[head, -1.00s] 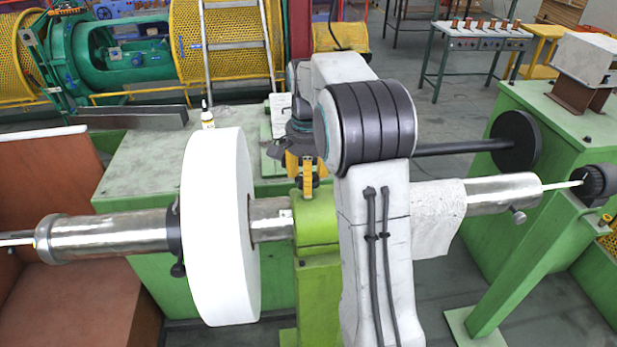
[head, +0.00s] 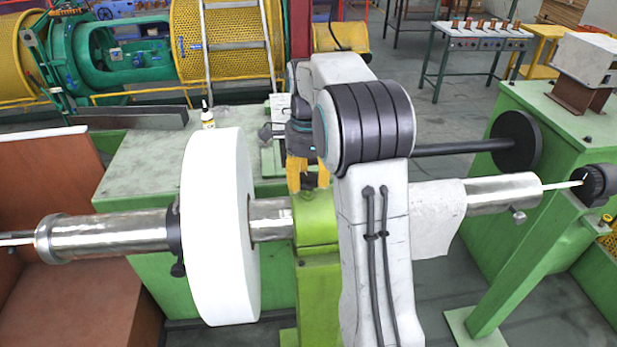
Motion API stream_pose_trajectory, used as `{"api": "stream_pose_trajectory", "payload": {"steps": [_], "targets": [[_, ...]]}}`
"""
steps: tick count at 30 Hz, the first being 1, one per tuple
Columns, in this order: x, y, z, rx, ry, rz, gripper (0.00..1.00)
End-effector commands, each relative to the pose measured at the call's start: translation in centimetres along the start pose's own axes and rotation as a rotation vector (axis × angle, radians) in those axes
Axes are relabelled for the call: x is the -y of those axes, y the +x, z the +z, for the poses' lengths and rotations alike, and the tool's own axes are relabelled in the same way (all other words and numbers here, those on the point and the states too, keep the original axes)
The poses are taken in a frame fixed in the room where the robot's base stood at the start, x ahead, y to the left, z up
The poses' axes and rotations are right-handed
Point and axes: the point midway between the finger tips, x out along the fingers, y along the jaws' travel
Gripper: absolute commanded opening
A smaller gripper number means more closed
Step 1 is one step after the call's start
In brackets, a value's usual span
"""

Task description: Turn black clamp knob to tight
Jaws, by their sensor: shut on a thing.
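My gripper (head: 309,186) points down over the top of the bright green clamp stand (head: 316,222), its yellow fingers one on each side. It is shut on the black clamp knob (head: 310,181), which shows only as a small dark patch between the fingertips. My arm hides the right side of the stand, and the knob's shape and any tightness mark cannot be made out. A metal shaft (head: 110,233) passes through the stand, with a large white disc (head: 222,225) on it to the left.
A black collar (head: 176,232) sits against the disc's left face. A pale cloth (head: 437,218) hangs over the shaft at the right. A small white bottle (head: 207,117) stands on the green bench (head: 145,160) behind. A black round plate (head: 516,142) stands at the right.

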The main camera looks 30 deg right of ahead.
Motion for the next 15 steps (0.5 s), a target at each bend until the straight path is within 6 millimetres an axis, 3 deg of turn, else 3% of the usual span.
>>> {"api": "stream_pose_trajectory", "payload": {"steps": [15], "targets": [[-0.11,0.26,0.21,0.0,0.094,0.008,0.18]]}}
